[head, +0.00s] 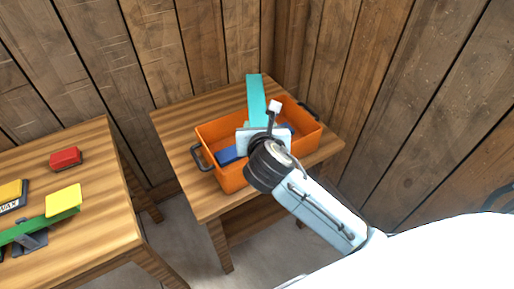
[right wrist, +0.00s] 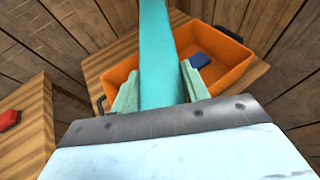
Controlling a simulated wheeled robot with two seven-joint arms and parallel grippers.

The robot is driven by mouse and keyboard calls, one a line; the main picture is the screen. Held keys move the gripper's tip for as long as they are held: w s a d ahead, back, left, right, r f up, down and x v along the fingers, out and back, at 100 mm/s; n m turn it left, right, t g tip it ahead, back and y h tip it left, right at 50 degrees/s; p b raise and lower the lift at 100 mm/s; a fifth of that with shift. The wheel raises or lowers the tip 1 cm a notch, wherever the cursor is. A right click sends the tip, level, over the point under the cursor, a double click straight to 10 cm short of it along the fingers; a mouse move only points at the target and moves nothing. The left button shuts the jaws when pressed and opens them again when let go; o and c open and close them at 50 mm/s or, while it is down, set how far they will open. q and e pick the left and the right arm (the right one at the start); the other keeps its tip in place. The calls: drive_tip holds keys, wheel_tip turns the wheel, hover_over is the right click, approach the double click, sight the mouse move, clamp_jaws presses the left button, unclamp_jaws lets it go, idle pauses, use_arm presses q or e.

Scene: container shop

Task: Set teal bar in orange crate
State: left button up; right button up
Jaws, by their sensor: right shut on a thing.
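The teal bar (head: 256,98) is held by my right gripper (head: 262,131) above the orange crate (head: 232,178). The bar reaches past the crate's back wall in the head view. In the right wrist view the teal bar (right wrist: 160,55) lies between the two pale green fingers of my right gripper (right wrist: 158,88), which are shut on it. The orange crate (right wrist: 236,78) is behind and below the bar there. Whether the bar touches the crate is not clear. My left gripper is not in view.
Blue pieces (head: 228,155) lie in the crate, which stands on a small wooden table (head: 178,122) against plank walls. A second table (head: 100,150) at left bears a red block (head: 66,158), a yellow block (head: 64,199) and a green bar (head: 30,229). A gap separates the tables.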

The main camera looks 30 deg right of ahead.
drive_tip(key=shift+w+r+m+g+h, duration=0.25)
drive_tip(key=shift+w+m+g+h, duration=0.35)
drive_tip(key=shift+w+m+h, duration=0.4)
drive_tip(key=shift+a+m+h, duration=0.15)
drive_tip(key=shift+m+h, duration=0.35)
drive_tip(key=shift+w+r+g+b, duration=0.1)
drive_tip(key=shift+w+g+b, duration=0.05)
drive_tip(key=shift+g+b, duration=0.2)
drive_tip(key=shift+a+f+m+h, duration=0.1)
drive_tip(key=shift+f+m+h, duration=0.1)
drive_tip(key=shift+m+h, duration=0.15)
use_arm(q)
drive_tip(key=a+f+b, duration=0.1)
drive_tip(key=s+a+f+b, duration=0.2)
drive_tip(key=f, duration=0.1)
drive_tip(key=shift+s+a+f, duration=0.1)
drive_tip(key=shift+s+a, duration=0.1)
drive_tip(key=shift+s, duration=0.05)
use_arm(e)
wheel_tip(320, 180, down, 10)
drive_tip(key=shift+r, duration=0.25)
